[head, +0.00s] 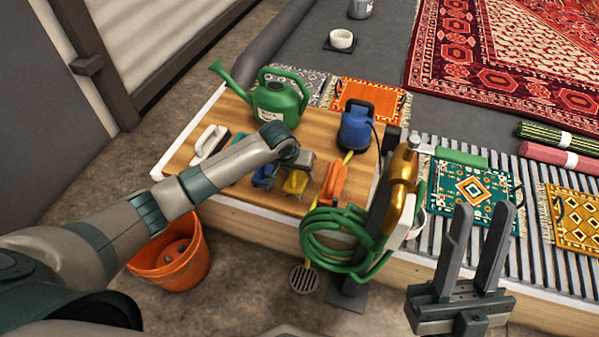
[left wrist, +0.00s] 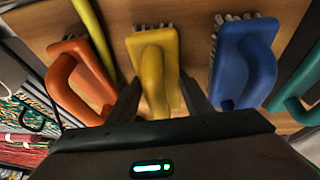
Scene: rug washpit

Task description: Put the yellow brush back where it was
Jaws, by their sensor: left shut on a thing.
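The yellow brush (head: 296,183) is on the wooden board (head: 227,126), between a blue brush (head: 264,175) and an orange brush (head: 333,182). In the left wrist view the yellow brush (left wrist: 155,62) stands upright in the middle, bristles toward the board. My left gripper (head: 299,168) is shut on its handle, with the dark fingers (left wrist: 158,98) on either side of it. I cannot tell whether its bristles touch the board. My right gripper (head: 478,250) is open and empty at the front right, above the slatted rack.
A green watering can (head: 277,102), a blue pump (head: 355,128) and a white-handled brush (head: 209,145) stand on the board. A green hose coil (head: 340,236) and brass nozzle (head: 403,170) are right of the brushes. An orange bucket (head: 172,258) stands on the floor.

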